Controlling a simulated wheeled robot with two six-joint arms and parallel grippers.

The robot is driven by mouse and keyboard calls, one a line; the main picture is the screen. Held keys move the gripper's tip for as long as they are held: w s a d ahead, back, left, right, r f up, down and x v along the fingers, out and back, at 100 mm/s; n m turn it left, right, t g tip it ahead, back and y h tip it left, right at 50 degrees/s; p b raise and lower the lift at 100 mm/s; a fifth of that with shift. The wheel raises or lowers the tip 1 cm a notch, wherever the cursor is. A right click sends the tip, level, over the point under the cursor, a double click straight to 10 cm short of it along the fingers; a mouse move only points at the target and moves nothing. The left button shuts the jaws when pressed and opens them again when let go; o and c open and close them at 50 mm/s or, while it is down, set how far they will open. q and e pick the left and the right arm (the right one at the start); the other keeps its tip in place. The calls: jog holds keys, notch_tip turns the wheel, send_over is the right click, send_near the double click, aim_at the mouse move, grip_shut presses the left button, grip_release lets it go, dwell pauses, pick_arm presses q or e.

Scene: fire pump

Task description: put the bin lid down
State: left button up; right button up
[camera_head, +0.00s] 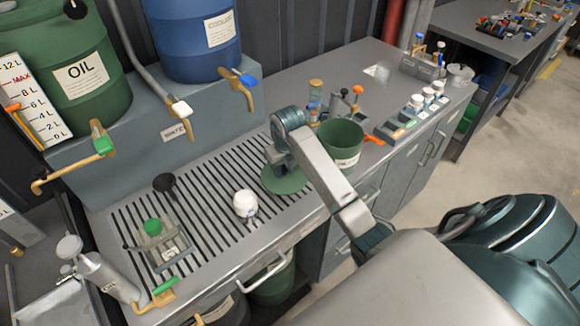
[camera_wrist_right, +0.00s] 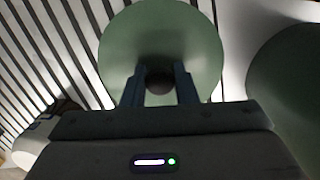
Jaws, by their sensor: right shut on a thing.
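The bin lid (camera_head: 284,181) is a flat green disc over the slatted grate, close to its right end. It fills the upper middle of the right wrist view (camera_wrist_right: 160,40). My right gripper (camera_head: 277,160) is shut on the lid's dark knob (camera_wrist_right: 159,82), with a finger on each side of it. The lid looks level; I cannot tell whether it touches the grate. A green bin (camera_head: 342,143) stands open just right of the lid. My left gripper is not in view.
A white-capped container (camera_head: 245,204) and a green-capped jar (camera_head: 153,232) stand on the grate (camera_head: 205,190). Bottles and orange-handled tools crowd the counter beyond the bin. Taps overhang the grate's back edge.

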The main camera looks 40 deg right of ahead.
aim_at(283, 168)
jog(key=shift+d+f, duration=0.1)
jog(key=shift+d, duration=0.05)
jog(key=o, duration=0.8)
jog(key=shift+s+a, duration=0.1)
jog(key=shift+a, duration=0.1)
jog(key=shift+o, duration=1.1)
jog(key=shift+a+r, duration=0.25)
jog(key=shift+a, duration=0.1)
jog(key=r+b, duration=0.1)
jog(key=r, duration=0.3)
jog(key=shift+s+r+b, duration=0.2)
jog(key=shift+r+b, duration=0.1)
jog(key=shift+b, duration=0.05)
pick_arm(q)
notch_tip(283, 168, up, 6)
jog(key=p, duration=0.8)
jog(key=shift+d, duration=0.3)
pick_arm(e)
notch_tip(283, 168, up, 7)
jog(key=s, duration=0.1)
jog(key=shift+r, duration=0.15)
